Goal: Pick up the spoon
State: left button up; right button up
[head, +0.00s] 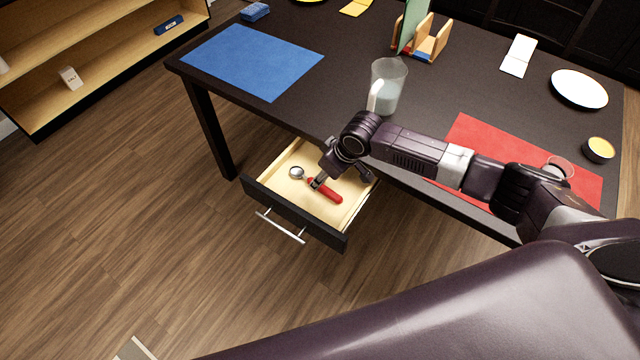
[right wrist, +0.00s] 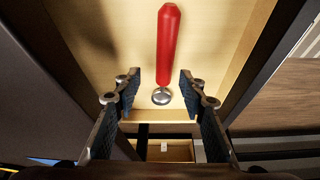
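The spoon has a red handle (head: 325,192) and a round silver bowl (head: 297,172). It lies in the open wooden drawer (head: 264,198) under the table. My right gripper (head: 317,183) reaches down into the drawer over the spoon and hides its middle in the head view. In the right wrist view the gripper's fingers (right wrist: 160,82) are apart, one on each side of the spoon (right wrist: 167,45), with a gap to each. The gripper is open and holds nothing. My left gripper is not in view.
The drawer walls are close around the gripper, and the dark tabletop edge (head: 270,116) is just above. A clear pitcher (head: 388,84) stands near that edge. A blue mat (head: 252,61) and a red mat (head: 478,142) lie on the table. The floor before the drawer is clear.

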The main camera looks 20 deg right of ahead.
jog(key=shift+w+a+f, duration=0.25)
jog(key=shift+a+f, duration=0.05)
jog(key=shift+f, duration=0.2)
jog(key=shift+w+a+f, duration=0.2)
jog(key=shift+a+f, duration=0.1)
jog(key=shift+f, duration=0.4)
jog(key=shift+w+d+f, duration=0.1)
jog(key=shift+d, duration=0.05)
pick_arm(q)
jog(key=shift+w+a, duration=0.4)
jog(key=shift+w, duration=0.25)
pick_arm(e)
grip_shut()
